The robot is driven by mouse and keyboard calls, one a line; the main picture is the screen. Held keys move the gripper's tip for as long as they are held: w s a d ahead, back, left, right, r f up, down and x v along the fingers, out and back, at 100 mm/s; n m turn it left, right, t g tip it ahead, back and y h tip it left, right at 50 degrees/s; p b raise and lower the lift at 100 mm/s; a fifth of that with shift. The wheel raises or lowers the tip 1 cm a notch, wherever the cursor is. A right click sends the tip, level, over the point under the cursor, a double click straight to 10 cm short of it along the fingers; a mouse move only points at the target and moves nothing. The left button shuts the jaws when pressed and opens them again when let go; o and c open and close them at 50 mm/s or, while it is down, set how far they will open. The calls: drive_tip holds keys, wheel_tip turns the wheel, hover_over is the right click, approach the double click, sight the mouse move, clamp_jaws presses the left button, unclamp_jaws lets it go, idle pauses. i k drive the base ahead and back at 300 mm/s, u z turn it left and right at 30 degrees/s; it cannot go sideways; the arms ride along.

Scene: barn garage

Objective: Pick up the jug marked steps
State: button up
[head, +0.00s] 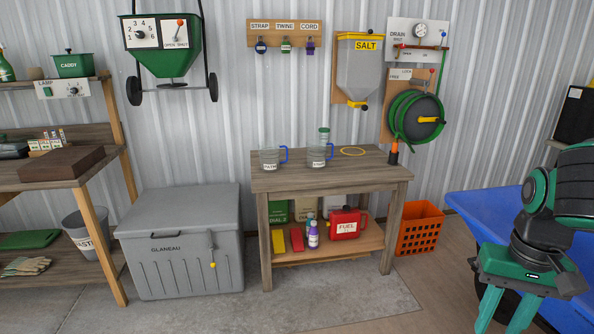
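Two clear jugs with blue handles stand upright on the wooden workbench (381,175). The left jug (270,157) and the right jug (316,157) each carry a small white label on the front. The lettering is too small for me to tell which one reads steps. A clear container with a green cap (324,133) shows just behind the right jug. My gripper (506,314) is at the lower right, well apart from the bench and both jugs. Its two green fingers point down and stand apart, with nothing visible between them; their tips are near the frame's bottom edge.
A yellow ring (352,152) lies right of the jugs. A red fuel can (347,224) and bottles stand on the lower shelf. A grey chest (182,245) is left, an orange crate (419,229) right, and a blue surface (480,205) near my arm. Floor before the bench is clear.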

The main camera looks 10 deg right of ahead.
sight(317, 148)
drive_tip(key=z, duration=0.05)
drive_tip(key=i, duration=1)
drive_tip(key=u, duration=0.05)
